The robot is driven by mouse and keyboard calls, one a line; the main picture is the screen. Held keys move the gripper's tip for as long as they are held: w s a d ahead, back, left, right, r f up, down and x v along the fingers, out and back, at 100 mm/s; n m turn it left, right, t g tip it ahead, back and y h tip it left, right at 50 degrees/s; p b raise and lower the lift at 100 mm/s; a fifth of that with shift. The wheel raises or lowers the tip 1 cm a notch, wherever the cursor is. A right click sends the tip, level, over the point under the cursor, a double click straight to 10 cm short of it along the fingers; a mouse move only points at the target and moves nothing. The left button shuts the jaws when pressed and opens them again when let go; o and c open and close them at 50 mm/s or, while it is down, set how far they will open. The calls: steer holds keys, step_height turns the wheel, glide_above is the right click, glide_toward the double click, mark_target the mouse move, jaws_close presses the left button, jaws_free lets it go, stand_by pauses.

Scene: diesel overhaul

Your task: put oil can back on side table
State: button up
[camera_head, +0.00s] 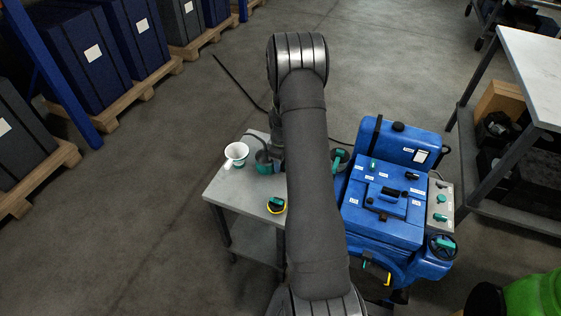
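The side table (222,196) is a small grey metal table left of my arm, with a lower shelf. A dark can-like thing with a thin dark spout or handle (263,160) is at its back right, close against my arm in the picture. It looks like the oil can, but my arm partly covers it. I cannot tell whether it stands on the top or is held just above it. My gripper (278,165) is mostly hidden behind my arm beside this can, and its fingers cannot be made out.
A white funnel-like cup (236,151) and a yellow-and-black item with a teal part (277,205) sit on the side table. A blue engine (385,205) stands right of my arm. A bench (535,75) is at far right. The table's front left is bare.

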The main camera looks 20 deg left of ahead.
step_height(320, 180, up, 17)
steer(key=shift+f, duration=0.15)
steer(key=o, duration=0.3)
steer(key=shift+d+r, duration=0.1)
steer(key=shift+r, duration=0.15)
steer(key=o, duration=1)
steer(key=s+r+m, duration=0.2)
steer(key=r+m, duration=0.1)
steer(key=s+r+m, duration=0.1)
steer(key=s+m, duration=0.1)
steer(key=shift+d+r, duration=0.35)
steer(key=shift+d, duration=0.05)
steer(key=s+d+r+m, duration=0.3)
steer(key=s+r+m, duration=0.5)
steer(key=s+m, duration=0.35)
steer(key=shift+m, duration=0.75)
steer(key=f, duration=1)
steer(key=shift+w+d+f, duration=0.2)
steer(key=shift+w+d, duration=0.05)
steer(key=shift+d, duration=0.05)
step_height(320, 180, up, 10)
steer(key=shift+r, duration=0.1)
